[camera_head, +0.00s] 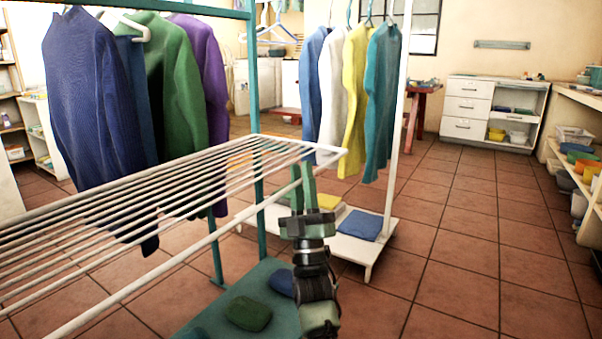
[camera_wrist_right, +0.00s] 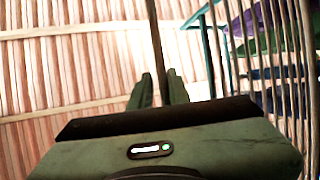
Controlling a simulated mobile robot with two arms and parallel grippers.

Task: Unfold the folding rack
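The white folding rack (camera_head: 150,192) has many thin parallel rods in a frame. It stretches from the left edge to a corner near the middle of the head view, and its rods show at the right in the right wrist view (camera_wrist_right: 285,60). My right gripper (camera_head: 302,178) points up at the rack's near long bar, close to that corner. In the wrist view its two green fingers (camera_wrist_right: 160,85) are close together with a thin bar between them; they look closed on it. My left gripper is not in view.
A teal garment stand (camera_head: 254,90) with hanging sweaters stands behind the rack; its base shelf (camera_head: 240,325) holds folded cloths. Another white garment rack (camera_head: 399,110) stands beyond. The tiled floor at right is open, with shelves (camera_head: 565,170) along the right edge.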

